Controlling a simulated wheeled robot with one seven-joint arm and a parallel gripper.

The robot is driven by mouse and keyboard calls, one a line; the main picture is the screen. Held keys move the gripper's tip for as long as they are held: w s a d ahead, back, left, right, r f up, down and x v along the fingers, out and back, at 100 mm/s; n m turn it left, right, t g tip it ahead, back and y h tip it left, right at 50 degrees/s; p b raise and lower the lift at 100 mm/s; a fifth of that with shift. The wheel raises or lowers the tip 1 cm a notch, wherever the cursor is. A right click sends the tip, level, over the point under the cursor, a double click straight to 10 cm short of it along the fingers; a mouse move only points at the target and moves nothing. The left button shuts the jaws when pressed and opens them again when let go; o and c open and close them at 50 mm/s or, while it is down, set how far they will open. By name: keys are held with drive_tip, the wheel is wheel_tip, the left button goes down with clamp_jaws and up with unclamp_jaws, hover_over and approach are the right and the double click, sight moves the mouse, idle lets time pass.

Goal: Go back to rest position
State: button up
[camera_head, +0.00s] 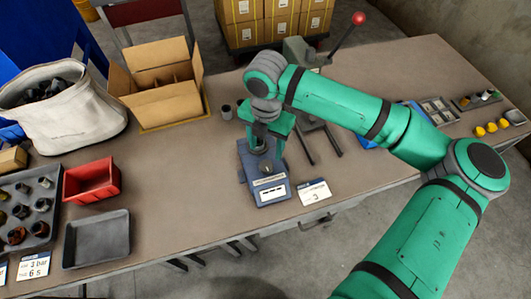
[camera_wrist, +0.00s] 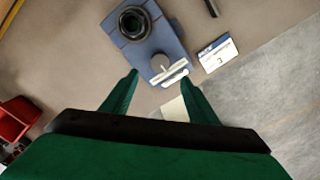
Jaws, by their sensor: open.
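My green arm reaches from the right of the head view over the table. My gripper (camera_wrist: 160,88) shows in the wrist view with its two green fingers spread apart and nothing between them.
A label card (camera_head: 314,192) lies right of the fixture. A lever press with a red knob (camera_head: 358,18) stands behind my arm. A cardboard box (camera_head: 162,105), white bag (camera_head: 105,115), red bin (camera_head: 91,180) and grey tray (camera_head: 97,239) occupy the left. Yellow parts (camera_head: 491,127) sit far right.

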drive_tip(key=shift+r, duration=0.55)
drive_tip(key=shift+d, duration=0.1)
